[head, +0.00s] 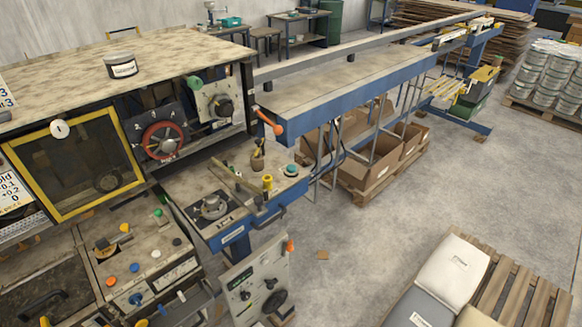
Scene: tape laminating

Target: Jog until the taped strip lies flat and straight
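Neither of my grippers is in view. A worn machine stands at the left, with a yellow-framed window (76,165) and a red handwheel dial (162,141). Below it is a control panel (140,277) with orange, blue, white, black, green and yellow buttons or knobs; I cannot tell which one jogs. A long blue-edged table (345,80) runs from the machine toward the back right. I cannot make out a taped strip on it or in the dark window.
A small blue-edged shelf (222,197) holds a dial and tools. A standing control box (257,285) is below it. Cardboard boxes (372,160) sit under the long table. A pallet (515,290) with sacks (452,268) is at the lower right. The middle floor is mostly clear.

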